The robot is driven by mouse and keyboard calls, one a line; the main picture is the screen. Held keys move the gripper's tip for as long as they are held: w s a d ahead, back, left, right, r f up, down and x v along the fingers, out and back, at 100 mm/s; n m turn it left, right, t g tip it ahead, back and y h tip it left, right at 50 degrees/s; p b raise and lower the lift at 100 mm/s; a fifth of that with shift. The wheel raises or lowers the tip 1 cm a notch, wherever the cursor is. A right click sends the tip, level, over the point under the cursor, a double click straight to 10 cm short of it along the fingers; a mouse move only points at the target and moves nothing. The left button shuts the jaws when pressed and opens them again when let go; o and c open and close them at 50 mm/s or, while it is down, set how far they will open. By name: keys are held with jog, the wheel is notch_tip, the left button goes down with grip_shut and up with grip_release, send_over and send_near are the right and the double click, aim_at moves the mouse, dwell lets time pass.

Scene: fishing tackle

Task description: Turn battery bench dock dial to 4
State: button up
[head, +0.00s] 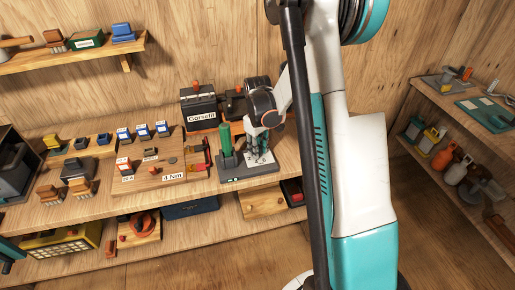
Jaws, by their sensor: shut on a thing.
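The battery bench dock (236,173) is a dark grey base near the front edge of the workbench. An upright green cylinder (225,140) stands at its left side. A small lit green mark shows on its front face. My gripper (260,157) reaches down over the right part of the dock, with its fingers shut on the dock dial. The dial is hidden by the fingers, and its numbers and pointer cannot be read.
A wooden board (150,178) with small blocks and a "4 Nm" label lies to the left. A lower shelf holds a wooden box (262,203). A side shelf (450,100) stands at right.

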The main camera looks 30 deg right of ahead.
jog(key=shift+m, duration=0.6)
jog(key=o, duration=1.1)
notch_tip(320, 180, up, 12)
dwell(0.4)
